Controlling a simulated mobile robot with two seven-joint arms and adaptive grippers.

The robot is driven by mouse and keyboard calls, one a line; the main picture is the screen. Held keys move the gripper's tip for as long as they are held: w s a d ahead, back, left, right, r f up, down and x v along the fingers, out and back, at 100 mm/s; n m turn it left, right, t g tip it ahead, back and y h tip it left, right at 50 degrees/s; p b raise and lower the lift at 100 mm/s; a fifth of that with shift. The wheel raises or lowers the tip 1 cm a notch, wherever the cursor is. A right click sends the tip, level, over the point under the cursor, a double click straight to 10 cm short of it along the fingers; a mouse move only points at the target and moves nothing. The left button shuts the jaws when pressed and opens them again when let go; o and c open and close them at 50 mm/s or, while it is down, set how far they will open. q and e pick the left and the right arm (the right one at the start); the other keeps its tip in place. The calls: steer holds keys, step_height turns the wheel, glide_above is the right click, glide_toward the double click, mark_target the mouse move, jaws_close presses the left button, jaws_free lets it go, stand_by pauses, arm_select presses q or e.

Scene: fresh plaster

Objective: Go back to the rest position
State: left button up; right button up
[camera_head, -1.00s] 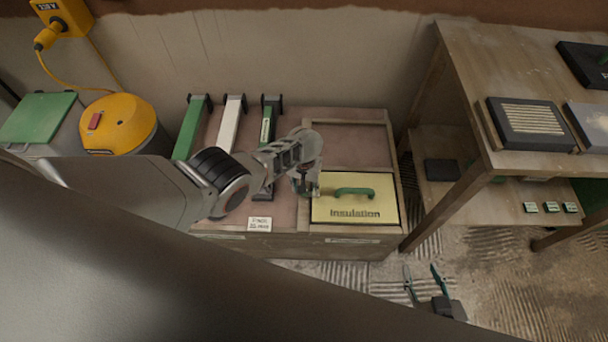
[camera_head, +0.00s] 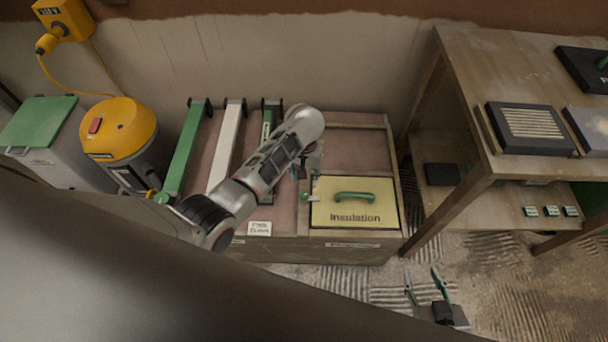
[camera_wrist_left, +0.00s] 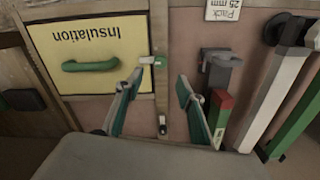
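My left gripper (camera_head: 310,191) hangs over the wooden crate, by the divider at the left edge of the yellow Insulation panel (camera_head: 380,207). In the left wrist view its two fingers (camera_wrist_left: 160,84) are spread, with nothing between them but the divider below. The panel, with a green handle, also shows in that view (camera_wrist_left: 97,85). My right gripper (camera_head: 426,286) shows at the bottom of the head view, fingers apart and empty above the floor.
The crate (camera_head: 345,245) also holds a green bar (camera_head: 187,150), a white bar (camera_head: 227,145) and a third, partly hidden bar. A wooden table (camera_head: 465,75) with a lower shelf stands right. A yellow-topped drum (camera_head: 120,125) and green-lidded bin (camera_head: 38,122) stand left.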

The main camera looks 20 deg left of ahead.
arm_select(q)
steer(key=shift+r, duration=0.6)
